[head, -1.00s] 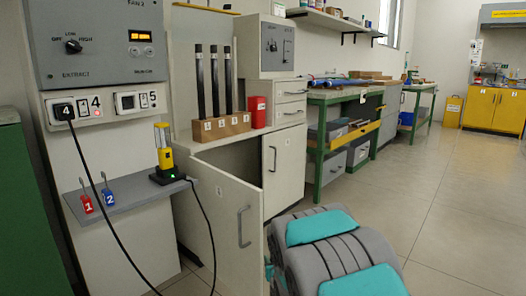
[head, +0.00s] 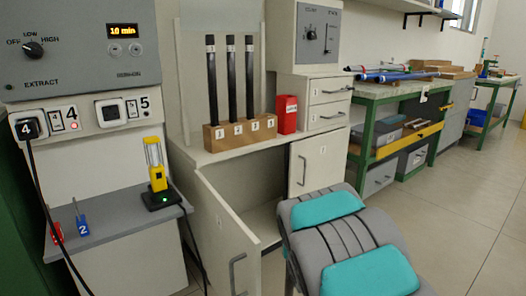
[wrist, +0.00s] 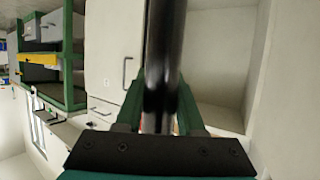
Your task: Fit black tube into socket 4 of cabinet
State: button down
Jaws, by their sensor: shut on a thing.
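My gripper (wrist: 160,118) is shut on a black tube (wrist: 165,55), which runs up through the middle of the wrist view. In the head view the gripper and held tube are hidden; only my grey and teal arm shows. The cabinet (head: 205,155) carries a wooden block (head: 240,133) with several numbered labels on its front. Three black tubes (head: 231,85) stand upright in the block, toward its left; its right end has no tube. The small label numbers are hard to read. One cabinet door (head: 222,218) stands open; the other (head: 318,160) is closed.
A red box (head: 287,114) stands right of the block. A yellow lamp (head: 155,165) stands on a grey shelf (head: 120,222) beside numbered tags. A plug marked 4 (head: 27,128) sits in the wall panel (head: 80,115). The open door juts out near my arm. Floor at right is clear.

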aim_at(265, 137)
jog(key=i+l, duration=0.15)
jog(key=l, duration=0.15)
jog(key=i+l+u, duration=0.15)
jog(key=l, duration=0.15)
jog(key=i+l, duration=0.15)
jog(key=l, duration=0.2)
jog(key=i+l+u, duration=0.1)
jog(key=l, duration=0.2)
jog(key=i+l+u, duration=0.1)
jog(key=l, duration=0.25)
jog(key=i, duration=0.1)
